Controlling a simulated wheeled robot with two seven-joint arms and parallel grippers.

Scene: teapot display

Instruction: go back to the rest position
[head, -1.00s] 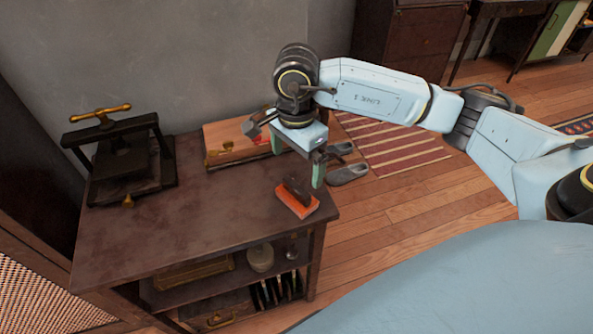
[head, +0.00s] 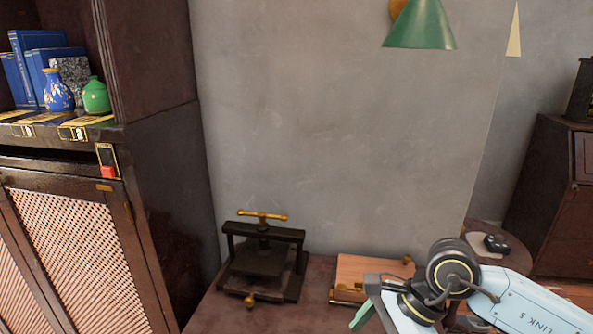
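My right arm comes in from the lower right. Its light blue link and black wrist joint are in front of the tabletop's right end. My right gripper (head: 366,315) is at the bottom edge of the head view. One green finger shows and the rest is cut off by the frame, so I cannot tell how far it is open. No held object shows. My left gripper and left arm are not in view.
A black press with a brass handle (head: 263,258) and a wooden box (head: 366,275) stand on the dark table (head: 216,312). A cabinet (head: 165,170) with books and vases is at left. A green lamp (head: 420,28) hangs on the wall.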

